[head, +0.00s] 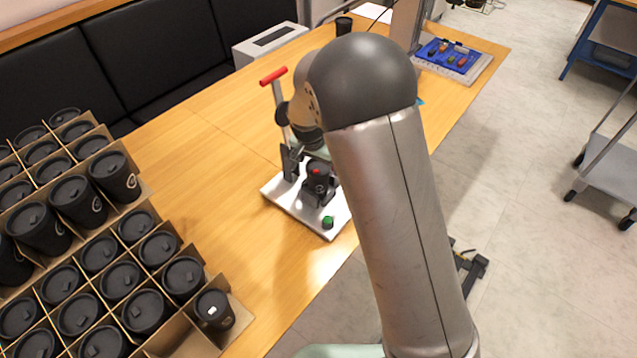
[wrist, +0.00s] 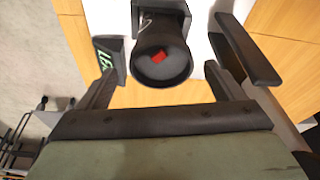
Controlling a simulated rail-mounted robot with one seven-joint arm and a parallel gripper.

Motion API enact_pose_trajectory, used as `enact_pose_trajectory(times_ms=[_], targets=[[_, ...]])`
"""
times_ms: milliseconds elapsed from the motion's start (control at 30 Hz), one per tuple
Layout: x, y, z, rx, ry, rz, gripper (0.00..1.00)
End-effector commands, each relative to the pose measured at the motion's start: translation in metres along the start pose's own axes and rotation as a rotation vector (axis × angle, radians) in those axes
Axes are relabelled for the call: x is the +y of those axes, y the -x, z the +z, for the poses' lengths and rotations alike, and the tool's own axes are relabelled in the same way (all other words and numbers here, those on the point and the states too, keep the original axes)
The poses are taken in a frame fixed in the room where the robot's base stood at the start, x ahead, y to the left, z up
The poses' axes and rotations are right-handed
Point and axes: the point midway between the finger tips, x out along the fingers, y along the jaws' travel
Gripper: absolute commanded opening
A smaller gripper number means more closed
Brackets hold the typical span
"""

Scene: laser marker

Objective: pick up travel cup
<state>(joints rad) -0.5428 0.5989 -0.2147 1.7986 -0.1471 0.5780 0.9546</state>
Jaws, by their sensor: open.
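A black travel cup (head: 318,174) with a red spot on its lid stands upright on the marking fixture (head: 333,228), a pale plate with a red-handled lever. In the wrist view, the dark round cup (wrist: 162,62) with the red patch lies ahead, between the fingers' lines. My gripper (wrist: 160,75) is open, one finger on each side, with visible gaps to the cup. In the head view my arm covers most of the gripper and part of the fixture.
Divided cardboard crates (head: 240,318) of black lidded cups fill the left of the wooden table (head: 205,150). A grey box (head: 268,42), another black cup (head: 344,25) and a blue tray (head: 448,57) stand farther back. Table between crates and fixture is clear.

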Motion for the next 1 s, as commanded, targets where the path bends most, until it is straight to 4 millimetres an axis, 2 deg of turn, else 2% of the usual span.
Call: enact_pose_trajectory(times_ms=[167, 433, 733, 867, 1000], targets=[[0.000, -0.012, 0.002, -0.002, 0.001, 0.002, 0.88], [-0.002, -0.049, 0.007, -0.001, 0.001, 0.001, 0.88], [-0.002, -0.055, 0.007, 0.000, 0.001, -0.001, 0.88], [-0.002, -0.055, 0.007, 0.000, 0.000, -0.001, 0.53], [-0.002, -0.054, 0.006, 0.001, 0.000, -0.002, 0.53]])
